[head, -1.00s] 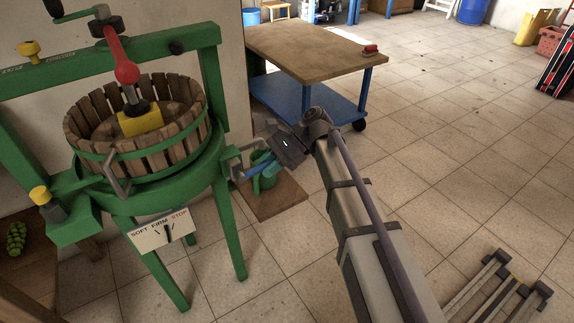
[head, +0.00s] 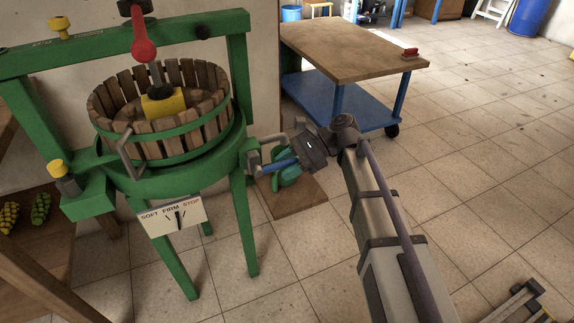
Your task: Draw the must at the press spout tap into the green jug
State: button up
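The green press stands at the left, with a wooden slatted basket (head: 160,140) on it. The grey press spout tap (head: 253,157) sticks out at the right side of its green rim. The green jug (head: 290,179) stands low beside the press, on a brown wooden board (head: 300,200), below and right of the tap. My gripper (head: 272,153) is at the tap, above the jug, and partly hides both. A blue bar shows between the tap and my gripper. I cannot tell whether the fingers are closed on anything. No flow of must is visible.
A dial plate (head: 173,216) marked SOFT, FIRM, STOP hangs at the press front. A wood-topped blue cart (head: 345,50) with a red-handled item stands behind. Grapes lie on a wooden surface at the far left. The tiled floor at right is mostly clear.

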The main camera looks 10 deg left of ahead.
jog(key=shift+o, duration=0.4)
jog(key=shift+w+d+r, duration=0.1)
jog(key=shift+r, duration=0.05)
jog(key=p+v, duration=0.4)
jog(key=v, duration=0.6)
jog(key=shift+d+p, duration=0.3)
jog(key=shift+p, duration=0.1)
